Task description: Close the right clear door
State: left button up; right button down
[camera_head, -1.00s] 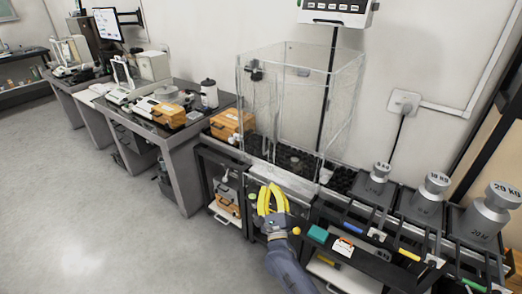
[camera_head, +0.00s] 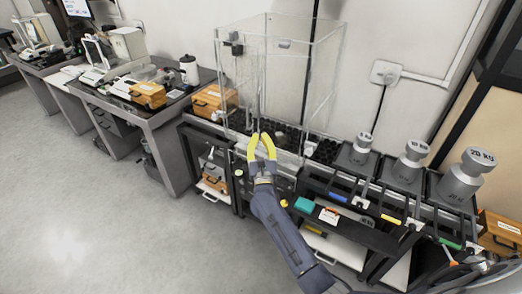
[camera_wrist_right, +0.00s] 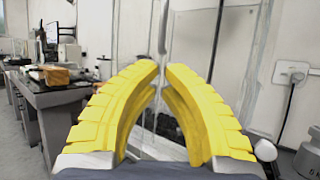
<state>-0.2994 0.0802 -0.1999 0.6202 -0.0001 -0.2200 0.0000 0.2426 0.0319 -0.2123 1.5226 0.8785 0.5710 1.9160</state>
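The clear box (camera_head: 300,85) stands on the dark bench at the back wall, with transparent walls and doors. A dark fitting (camera_head: 236,46) is at its upper left and a small grey one (camera_head: 285,43) at its upper middle. The panels overlap, so I cannot tell exactly how far the right clear door stands open. My right gripper (camera_head: 261,137) has yellow fingers raised before the box's lower front. In the right wrist view, its fingertips (camera_wrist_right: 162,69) are a little apart, with a grey upright bar (camera_wrist_right: 163,30) beyond them. Contact is unclear. My left gripper is not in view.
Several metal weights, including one marked 20 KG (camera_head: 464,178), stand right of the box. An orange case (camera_head: 212,101) sits at its left. Shelves and drawers (camera_head: 330,240) lie below. The floor (camera_head: 80,210) at left is clear.

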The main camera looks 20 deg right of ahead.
aim_at(259, 124)
jog(key=shift+x, duration=3)
